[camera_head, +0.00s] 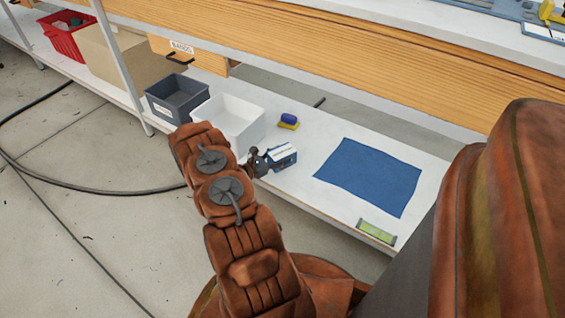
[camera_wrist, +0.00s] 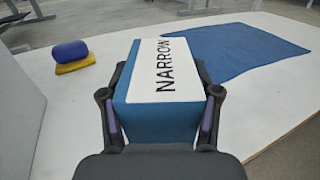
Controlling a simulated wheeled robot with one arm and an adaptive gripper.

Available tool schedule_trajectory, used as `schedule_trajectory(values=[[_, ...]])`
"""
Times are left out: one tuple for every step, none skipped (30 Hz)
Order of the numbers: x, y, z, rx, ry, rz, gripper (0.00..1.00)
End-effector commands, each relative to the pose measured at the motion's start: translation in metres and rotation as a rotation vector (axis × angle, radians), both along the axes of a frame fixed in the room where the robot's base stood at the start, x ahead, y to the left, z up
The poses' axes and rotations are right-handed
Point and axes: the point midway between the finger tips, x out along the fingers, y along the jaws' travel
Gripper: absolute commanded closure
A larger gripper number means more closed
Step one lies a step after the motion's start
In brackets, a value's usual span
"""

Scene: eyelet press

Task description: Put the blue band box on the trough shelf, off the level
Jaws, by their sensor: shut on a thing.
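The blue band box (camera_head: 284,156) is blue with a white top; the wrist view shows the word NARROW on the box (camera_wrist: 166,78). My gripper (camera_head: 268,160) is shut on it, with one finger on each side in the wrist view (camera_wrist: 162,112). The box is over the white lower shelf (camera_head: 312,208), left of a blue cloth (camera_head: 370,176). I cannot tell whether it touches the shelf. The green level (camera_head: 377,232) lies near the shelf's front edge, right of the box and apart from it.
A white bin (camera_head: 236,122) and a grey bin (camera_head: 178,97) stand left of the box. A blue and yellow item (camera_head: 288,121) lies behind it. A wooden beam (camera_head: 330,55) runs above the shelf. Bare shelf lies between box and cloth.

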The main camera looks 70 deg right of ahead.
Motion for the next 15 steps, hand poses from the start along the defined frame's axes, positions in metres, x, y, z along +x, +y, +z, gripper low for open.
schedule_trajectory(values=[[0.000,-0.003,-0.001,-0.001,-0.001,0.001,0.78],[0.000,-0.004,0.000,-0.001,-0.001,0.001,0.78],[0.000,-0.005,-0.001,-0.001,0.000,0.001,0.78],[-0.001,-0.007,-0.001,-0.001,0.000,0.001,0.78],[-0.001,-0.009,-0.001,-0.001,-0.001,0.000,0.78],[-0.002,-0.012,-0.002,-0.001,0.000,0.000,0.78],[-0.003,-0.016,-0.003,-0.001,0.000,0.000,0.78],[-0.003,-0.018,-0.006,-0.001,0.000,0.001,0.78],[-0.002,-0.017,-0.015,-0.001,0.001,0.003,0.78],[-0.002,-0.016,-0.020,0.000,0.000,0.003,0.78],[-0.002,-0.016,-0.025,0.000,0.000,0.003,0.78],[-0.002,-0.016,-0.030,-0.001,0.000,0.003,0.78],[-0.002,-0.016,-0.033,-0.002,-0.001,0.003,0.78],[-0.002,-0.016,-0.035,-0.003,-0.002,0.002,0.78],[-0.002,-0.017,-0.037,-0.003,-0.002,0.002,0.78]])
